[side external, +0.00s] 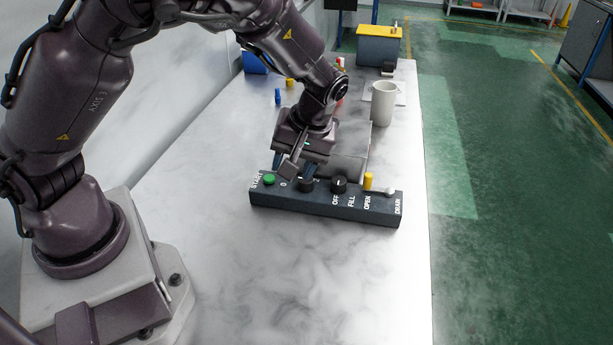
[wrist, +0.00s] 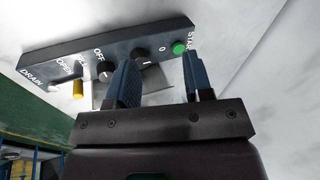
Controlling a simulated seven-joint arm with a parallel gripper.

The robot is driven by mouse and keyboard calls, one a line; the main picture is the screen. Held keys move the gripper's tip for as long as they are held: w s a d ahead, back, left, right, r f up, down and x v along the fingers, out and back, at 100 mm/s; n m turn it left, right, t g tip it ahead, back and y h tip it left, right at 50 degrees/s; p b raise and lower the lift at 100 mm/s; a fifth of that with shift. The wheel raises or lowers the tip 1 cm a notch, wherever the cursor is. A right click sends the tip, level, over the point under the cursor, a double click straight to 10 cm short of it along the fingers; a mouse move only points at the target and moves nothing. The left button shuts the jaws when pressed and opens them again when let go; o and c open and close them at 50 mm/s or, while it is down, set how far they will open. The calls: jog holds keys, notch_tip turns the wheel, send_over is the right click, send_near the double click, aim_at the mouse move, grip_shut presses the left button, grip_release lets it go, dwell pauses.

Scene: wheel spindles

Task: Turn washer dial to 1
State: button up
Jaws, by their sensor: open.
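The dark control panel (side external: 325,207) lies on the marble table. Its black dial by the "0" mark (side external: 305,185) is partly hidden behind my gripper in both views. My gripper (side external: 284,165) is over the panel's left part, near the green START button (side external: 269,179). In the wrist view, its two blue fingers (wrist: 158,80) are apart with nothing held between them. Whether a finger touches the dial I cannot tell.
A second black dial (side external: 338,186) is marked OFF and FILL. A yellow knob (side external: 367,180) and a pale DRAIN lever (side external: 388,191) are at the panel's right. A white mug (side external: 382,105) and yellow-topped box (side external: 379,45) stand behind. The front table is clear.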

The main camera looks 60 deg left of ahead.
jog(key=w+a+r+n+t+y, duration=0.1)
jog(key=w+r+n+t+y, duration=0.1)
jog(key=w+n, duration=0.35)
jog(key=shift+n+h, duration=0.4)
jog(key=shift+n, duration=0.45)
jog(key=x, duration=0.9)
jog(key=w+x, duration=0.1)
jog(key=x, duration=0.3)
jog(key=shift+f, duration=0.15)
jog(key=shift+s, duration=0.1)
jog(key=shift+c, duration=0.5)
jog(key=c, duration=0.5)
